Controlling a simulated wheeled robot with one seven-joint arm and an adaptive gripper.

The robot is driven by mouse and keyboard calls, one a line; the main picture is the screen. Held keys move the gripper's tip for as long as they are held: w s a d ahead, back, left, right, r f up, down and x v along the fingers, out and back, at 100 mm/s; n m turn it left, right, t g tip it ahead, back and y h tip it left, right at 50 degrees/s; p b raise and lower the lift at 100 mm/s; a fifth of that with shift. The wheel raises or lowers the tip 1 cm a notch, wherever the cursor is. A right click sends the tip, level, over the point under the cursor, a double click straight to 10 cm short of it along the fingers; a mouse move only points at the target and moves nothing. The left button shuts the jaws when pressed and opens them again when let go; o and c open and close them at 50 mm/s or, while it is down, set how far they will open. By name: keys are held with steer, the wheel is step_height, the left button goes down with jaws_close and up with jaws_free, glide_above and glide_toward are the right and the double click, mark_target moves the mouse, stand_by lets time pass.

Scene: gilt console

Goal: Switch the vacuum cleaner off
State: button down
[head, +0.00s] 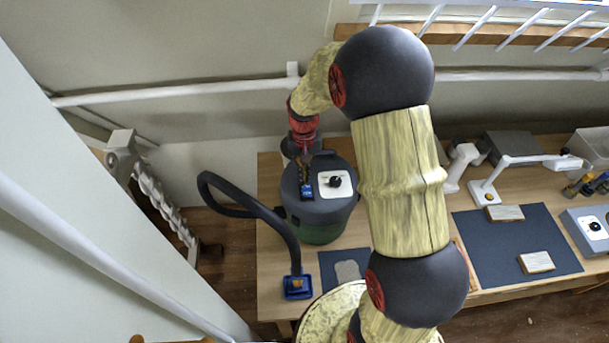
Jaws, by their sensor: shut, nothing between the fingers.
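The vacuum cleaner (322,218) is a drum with a dark grey lid and a green lower body, upright on the wooden table. On its lid is a white plate (335,193) with a round black knob (336,182); I cannot read the knob's setting. A black hose (247,203) loops out left and down to a blue nozzle (297,287) near the table's front-left edge. My gripper (307,192) points down over the lid, just left of the white plate. It is shut and empty. Whether its tips touch the lid is unclear.
My arm hides the table's middle. To the right are a dark mat (490,250) with wooden blocks (537,263), a white lamp (487,192), a grey box (513,147) and a dial box (588,230). A wall pipe (200,92) runs behind the vacuum.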

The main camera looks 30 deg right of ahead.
step_height(320, 180, up, 14)
steer(key=w+d, duration=0.1)
steer(key=w, duration=0.1)
steer(key=shift+w+f, duration=0.25)
steer(key=shift+f, duration=0.1)
stand_by(0.3)
